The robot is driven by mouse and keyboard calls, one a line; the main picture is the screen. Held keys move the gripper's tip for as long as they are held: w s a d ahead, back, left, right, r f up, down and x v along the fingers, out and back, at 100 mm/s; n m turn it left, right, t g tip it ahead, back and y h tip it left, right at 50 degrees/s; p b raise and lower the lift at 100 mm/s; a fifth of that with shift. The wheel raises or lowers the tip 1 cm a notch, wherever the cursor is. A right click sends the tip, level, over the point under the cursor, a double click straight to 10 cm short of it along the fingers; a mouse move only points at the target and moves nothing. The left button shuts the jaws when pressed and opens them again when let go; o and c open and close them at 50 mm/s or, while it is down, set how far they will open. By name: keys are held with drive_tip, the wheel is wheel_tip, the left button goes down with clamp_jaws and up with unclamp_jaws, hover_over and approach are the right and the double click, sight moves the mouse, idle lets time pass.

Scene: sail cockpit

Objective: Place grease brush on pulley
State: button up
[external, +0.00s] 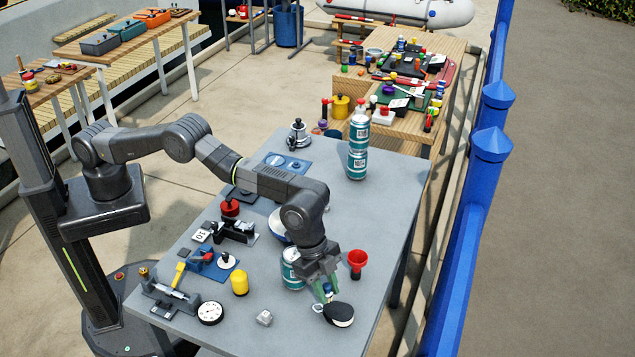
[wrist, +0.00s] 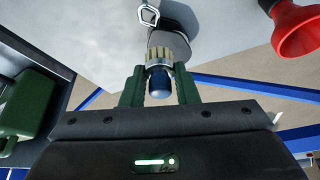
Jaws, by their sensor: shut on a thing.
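My gripper (external: 325,290) points down at the front right of the grey table. In the wrist view its green fingers (wrist: 160,88) are shut on the grease brush (wrist: 160,84), which shows a dark blue rounded end and a pale ribbed band. The brush is mostly hidden by the fingers in the external view. What looks like the pulley (external: 339,314), a dark rounded block with a pale side, lies on the table just below the fingertips. In the wrist view the pulley (wrist: 180,42) shows behind the brush, with a metal shackle. I cannot tell whether brush and pulley touch.
A yellow container (external: 239,283), a round dial (external: 210,313) and a small grey block (external: 264,318) are to the left.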

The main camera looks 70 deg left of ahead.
drive_tip(key=shift+f+p, duration=0.3)
drive_tip(key=shift+f, duration=1.35)
drive_tip(key=shift+f, duration=0.2)
drive_tip(key=o, duration=1)
drive_tip(key=shift+c, duration=0.2)
drive_tip(key=shift+r, duration=0.25)
drive_tip(key=b+v, duration=0.2)
drive_tip(key=v, duration=1)
drive_tip(key=shift+b, duration=0.3)
drive_tip(key=shift+f, duration=0.1)
